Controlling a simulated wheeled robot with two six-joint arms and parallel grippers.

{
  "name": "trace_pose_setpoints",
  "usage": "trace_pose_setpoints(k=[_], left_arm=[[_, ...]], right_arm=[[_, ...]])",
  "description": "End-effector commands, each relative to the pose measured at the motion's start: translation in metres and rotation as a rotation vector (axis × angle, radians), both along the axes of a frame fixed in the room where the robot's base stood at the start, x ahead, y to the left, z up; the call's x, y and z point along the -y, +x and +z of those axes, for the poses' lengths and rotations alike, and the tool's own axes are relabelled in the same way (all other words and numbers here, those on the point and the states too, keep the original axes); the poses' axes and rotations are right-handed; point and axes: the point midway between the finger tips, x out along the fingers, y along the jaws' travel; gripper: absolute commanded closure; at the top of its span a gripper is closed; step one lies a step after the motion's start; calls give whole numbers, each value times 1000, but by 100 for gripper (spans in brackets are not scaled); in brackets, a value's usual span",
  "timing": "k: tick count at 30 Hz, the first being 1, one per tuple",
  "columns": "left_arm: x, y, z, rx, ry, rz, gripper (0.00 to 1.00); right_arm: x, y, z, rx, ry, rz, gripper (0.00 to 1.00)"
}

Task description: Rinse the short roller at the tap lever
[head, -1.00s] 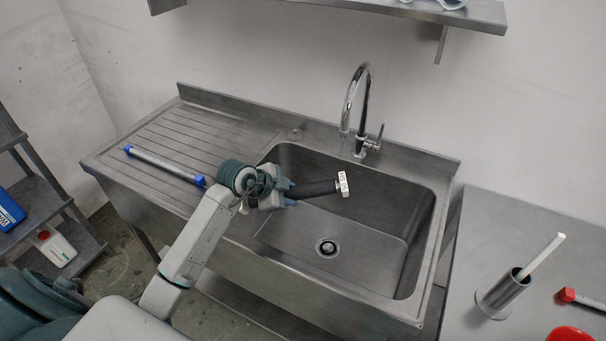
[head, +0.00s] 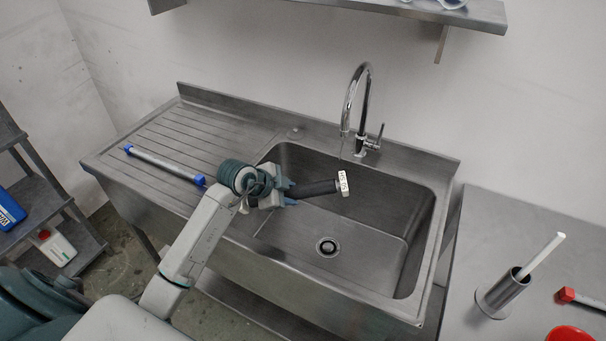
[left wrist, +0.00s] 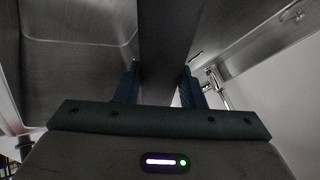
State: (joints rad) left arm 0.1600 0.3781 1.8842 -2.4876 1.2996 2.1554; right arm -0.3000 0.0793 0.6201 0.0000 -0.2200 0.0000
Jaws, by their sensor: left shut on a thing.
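My left gripper (head: 286,193) is shut on the short roller (head: 314,189), a black cylinder with a white labelled end, and holds it over the left part of the sink basin. In the left wrist view the dark roller (left wrist: 166,60) runs between the two fingers (left wrist: 160,88). The chrome tap (head: 350,100) arches at the back of the sink, and its lever (head: 379,134) stands on its right side. A thin line, perhaps water, shows under the spout. My right gripper is not in view.
A long roller with blue ends (head: 165,164) lies on the ribbed drainboard (head: 200,128). The sink basin (head: 375,235) is otherwise empty. A shelf (head: 460,14) hangs above.

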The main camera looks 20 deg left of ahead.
Motion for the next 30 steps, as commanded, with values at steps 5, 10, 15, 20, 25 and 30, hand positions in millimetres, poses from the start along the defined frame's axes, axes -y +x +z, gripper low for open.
trace_pose_setpoints(k=[5,10,15,20,25,30], left_arm=[[0,-10,15,2,1,-1,100],[1,-24,25,0,1,-1,100],[2,-36,35,0,0,0,100],[3,-46,41,1,1,0,100],[3,-49,42,2,0,0,100],[3,-49,41,2,0,0,100]], right_arm=[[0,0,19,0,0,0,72],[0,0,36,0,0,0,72],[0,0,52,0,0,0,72],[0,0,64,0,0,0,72],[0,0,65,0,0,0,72],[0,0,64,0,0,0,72]])
